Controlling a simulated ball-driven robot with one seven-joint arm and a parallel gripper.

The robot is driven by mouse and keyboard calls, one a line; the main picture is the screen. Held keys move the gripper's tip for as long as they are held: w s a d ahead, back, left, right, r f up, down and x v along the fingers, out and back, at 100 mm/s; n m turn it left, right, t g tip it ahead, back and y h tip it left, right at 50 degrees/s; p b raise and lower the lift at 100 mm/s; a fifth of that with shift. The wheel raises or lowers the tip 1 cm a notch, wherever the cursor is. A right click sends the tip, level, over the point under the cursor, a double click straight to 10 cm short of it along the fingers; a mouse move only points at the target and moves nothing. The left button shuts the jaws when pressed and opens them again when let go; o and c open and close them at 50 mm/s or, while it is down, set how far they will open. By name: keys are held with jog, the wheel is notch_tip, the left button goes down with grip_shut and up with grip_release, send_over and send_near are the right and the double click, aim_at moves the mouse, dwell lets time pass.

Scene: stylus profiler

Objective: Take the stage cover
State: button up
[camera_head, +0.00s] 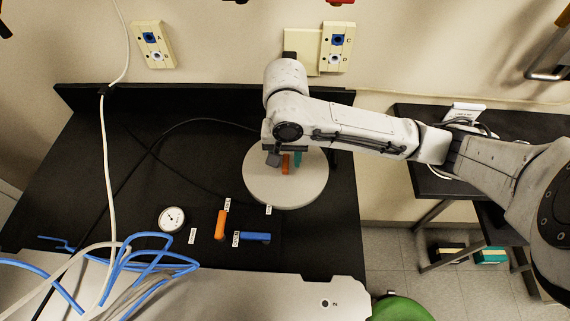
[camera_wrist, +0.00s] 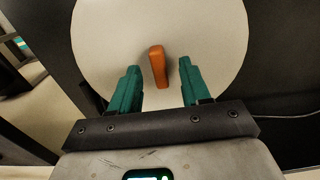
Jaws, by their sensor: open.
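The stage cover (camera_head: 290,193) looks to be the round off-white disc lying on the black bench under my gripper. An orange upright handle (camera_wrist: 157,66) stands near the disc's middle; it also shows in the head view (camera_head: 286,164). My gripper (camera_wrist: 160,70) points down over the disc, with its two green fingers apart. In the wrist view the handle appears in the gap between the fingertips, nearer the left finger, with space visible on both sides. I cannot tell whether the fingertips are level with the handle or above it.
A round dial gauge (camera_head: 172,219), an orange lever (camera_head: 221,225) and a blue handle (camera_head: 253,238) lie left of and in front of the disc. Blue tubes (camera_head: 150,252) and a white cable (camera_head: 105,150) run at the left. Wall sockets (camera_head: 336,47) stand behind.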

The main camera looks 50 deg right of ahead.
jog(key=shift+f, duration=0.3)
jog(key=shift+c, duration=0.3)
grip_shut()
